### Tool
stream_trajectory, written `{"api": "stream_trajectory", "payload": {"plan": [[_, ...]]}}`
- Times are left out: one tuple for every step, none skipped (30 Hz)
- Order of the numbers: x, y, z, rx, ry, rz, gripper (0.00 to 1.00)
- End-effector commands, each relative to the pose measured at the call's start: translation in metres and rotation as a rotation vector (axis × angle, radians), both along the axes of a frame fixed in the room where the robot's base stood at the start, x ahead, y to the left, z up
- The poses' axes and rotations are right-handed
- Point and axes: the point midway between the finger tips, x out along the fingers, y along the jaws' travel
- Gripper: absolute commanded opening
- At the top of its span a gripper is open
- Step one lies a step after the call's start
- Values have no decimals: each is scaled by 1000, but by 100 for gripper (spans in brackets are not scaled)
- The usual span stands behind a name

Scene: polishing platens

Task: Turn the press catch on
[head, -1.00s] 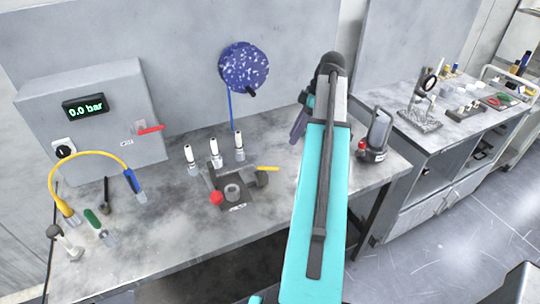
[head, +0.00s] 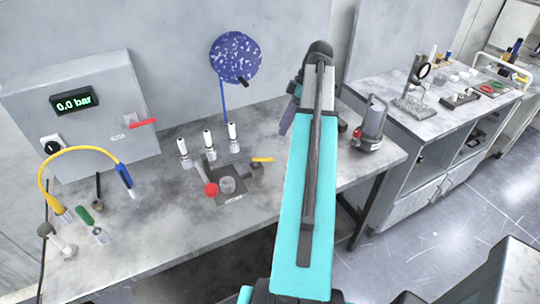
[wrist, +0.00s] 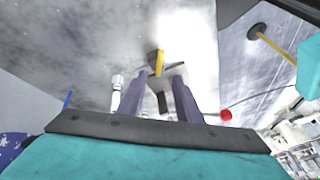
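A dark press fixture (head: 231,198) stands on the grey bench, with a round cup (head: 228,184), a red ball knob (head: 211,189) and a yellow lever (head: 262,159) at its right. I cannot tell for sure which part is the catch. My gripper (wrist: 161,72) shows two purple-grey fingers standing apart with nothing held. In the wrist view the yellow lever (wrist: 155,60) appears just beyond the fingertips, and the red knob (wrist: 226,115) is to their right. In the head view my arm hides most of the gripper; one finger (head: 287,118) shows right of the fixture, above the bench.
Several white-topped bottles (head: 208,145) stand behind the fixture. A grey box (head: 84,125) with a 0.0 bar display and red lever (head: 142,123) is at left, near a yellow hose (head: 80,149). A grey device (head: 371,130) stands at the bench's right end.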

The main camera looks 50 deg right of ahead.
Motion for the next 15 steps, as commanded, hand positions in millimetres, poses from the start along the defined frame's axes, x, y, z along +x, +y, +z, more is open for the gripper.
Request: {"api": "stream_trajectory", "payload": {"plan": [[1,2,-6,0,0,0,32],[1,2,-8,0,0,0,32],[1,3,-11,0,0,0,32],[2,4,-12,0,0,0,32],[2,5,-14,0,0,0,32],[2,6,-17,0,0,0,32],[3,6,-19,0,0,-1,32],[3,8,-20,1,1,-1,32],[4,11,-25,1,1,-1,32],[5,13,-28,1,1,-1,32],[5,15,-32,2,1,0,32],[7,17,-38,3,2,0,32],[7,19,-42,2,1,0,32],[8,19,-43,2,1,0,32],[9,21,-46,2,1,0,32]]}}
